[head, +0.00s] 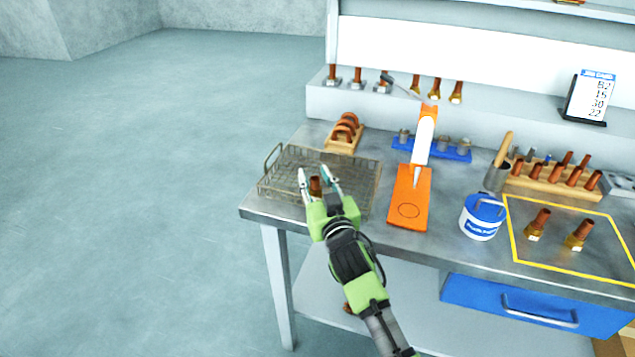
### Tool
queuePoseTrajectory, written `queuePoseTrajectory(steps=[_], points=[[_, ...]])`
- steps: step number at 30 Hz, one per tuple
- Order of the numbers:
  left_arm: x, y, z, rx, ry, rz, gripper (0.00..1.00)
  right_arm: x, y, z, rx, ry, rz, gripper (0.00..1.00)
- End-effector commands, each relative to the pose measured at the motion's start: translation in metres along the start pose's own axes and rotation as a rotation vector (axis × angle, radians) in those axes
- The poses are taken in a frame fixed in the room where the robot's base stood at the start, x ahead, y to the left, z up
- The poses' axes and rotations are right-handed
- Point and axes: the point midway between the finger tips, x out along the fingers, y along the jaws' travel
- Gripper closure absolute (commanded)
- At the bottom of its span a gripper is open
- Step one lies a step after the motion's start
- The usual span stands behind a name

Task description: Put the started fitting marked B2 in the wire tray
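The wire tray (280,163) is a dark mesh basket with raised handles at the left end of the bench. My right gripper (315,172) is over the tray, its two fingers spread apart. A copper fitting (315,187) stands between the fingers, with visible gaps at its sides. Its lower end is hidden by the gripper, so I cannot tell whether it touches the tray floor. No marking can be read on it. Two copper fittings with brass bases (537,223) (578,235) stand inside the yellow outline at the right. My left gripper is out of view.
An orange board (407,212) with an orange and white tool lies right of the tray. A blue-and-white tub (482,218), a wooden rack of copper pieces (550,183) and a job card (588,97) are farther right. A small wooden rack (342,142) stands behind the tray.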

Motion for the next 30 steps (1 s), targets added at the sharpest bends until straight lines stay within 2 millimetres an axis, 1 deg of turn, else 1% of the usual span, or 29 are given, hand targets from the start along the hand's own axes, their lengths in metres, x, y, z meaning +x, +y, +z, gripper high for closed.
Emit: queuePoseTrajectory(steps=[1, 5, 8, 15, 19, 24, 30], points=[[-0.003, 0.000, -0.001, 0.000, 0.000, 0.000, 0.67, 0.000, 0.000, -0.004, -0.001, 0.001, 0.000, 0.70], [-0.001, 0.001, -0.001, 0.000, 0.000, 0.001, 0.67, -0.015, 0.001, -0.001, -0.001, 0.001, 0.001, 0.70], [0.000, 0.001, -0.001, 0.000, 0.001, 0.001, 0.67, -0.032, 0.000, -0.001, 0.000, 0.001, 0.000, 0.70], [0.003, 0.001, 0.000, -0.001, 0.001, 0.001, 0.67, -0.081, 0.000, -0.001, 0.000, 0.001, 0.000, 0.70], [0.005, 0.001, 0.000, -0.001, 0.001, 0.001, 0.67, -0.102, 0.000, -0.001, 0.000, 0.000, 0.000, 0.70], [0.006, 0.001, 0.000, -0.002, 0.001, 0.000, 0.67, -0.117, 0.000, -0.002, -0.001, 0.001, 0.000, 0.70], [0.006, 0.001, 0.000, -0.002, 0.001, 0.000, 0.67, -0.120, 0.000, -0.003, -0.001, 0.002, 0.000, 0.70]])
